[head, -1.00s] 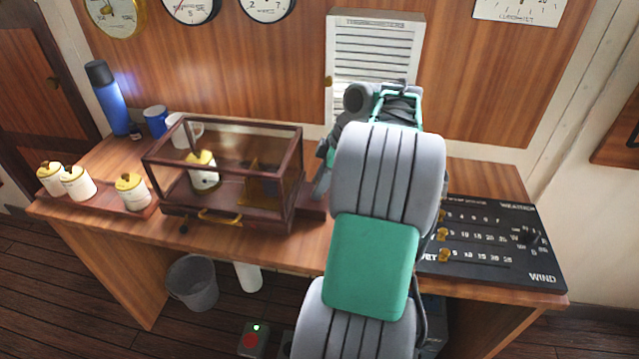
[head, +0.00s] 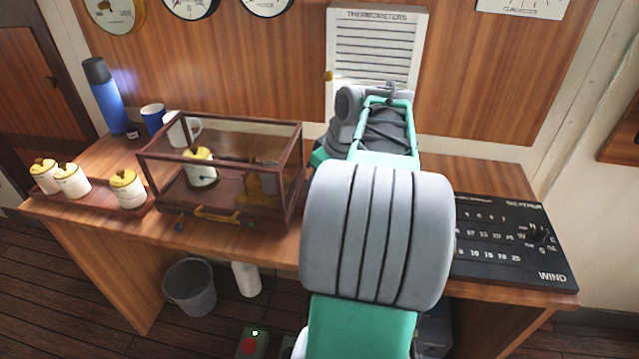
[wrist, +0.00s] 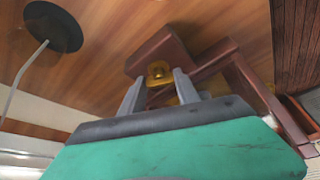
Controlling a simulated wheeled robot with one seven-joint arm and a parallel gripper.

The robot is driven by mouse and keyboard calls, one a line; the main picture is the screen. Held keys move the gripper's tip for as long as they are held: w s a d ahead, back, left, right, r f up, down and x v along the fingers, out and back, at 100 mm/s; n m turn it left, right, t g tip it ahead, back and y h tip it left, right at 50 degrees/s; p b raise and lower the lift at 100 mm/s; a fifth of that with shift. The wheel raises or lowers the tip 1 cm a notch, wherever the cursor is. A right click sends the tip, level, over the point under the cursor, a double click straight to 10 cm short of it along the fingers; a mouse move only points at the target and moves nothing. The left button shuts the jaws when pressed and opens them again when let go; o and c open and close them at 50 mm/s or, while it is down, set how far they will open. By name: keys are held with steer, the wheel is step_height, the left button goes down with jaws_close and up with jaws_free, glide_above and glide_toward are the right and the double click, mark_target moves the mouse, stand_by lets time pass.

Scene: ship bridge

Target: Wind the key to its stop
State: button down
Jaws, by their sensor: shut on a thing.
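The key shows in the wrist view as a small brass piece (wrist: 158,70) at the face of a dark red-brown wooden block (wrist: 156,48). My gripper (wrist: 157,80) has one finger on each side of it and is shut on it; the exact contact is hard to make out. The key's turn angle cannot be told. In the head view my arm hides the key and gripper. A glass case with a dark wooden frame (head: 219,124) stands left of my arm. Inside it are a white drum with a yellow top (head: 199,168) and a brass mechanism (head: 262,182).
White jars with yellow lids (head: 128,190) stand left of the case. Mugs (head: 182,130) and a blue flask (head: 106,105) stand behind. A black weather board (head: 515,262) lies right of my arm. A black round base with a thin stem (wrist: 53,27) shows in the wrist view.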

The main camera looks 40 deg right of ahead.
steer(key=shift+m, duration=0.3)
steer(key=c, duration=0.9)
jaws_free()
steer(key=p+v, duration=0.1)
steer(key=v, duration=0.6)
steer(key=shift+s+r, duration=0.15)
steer(key=shift+r, duration=0.25)
steer(key=shift+s, duration=0.1)
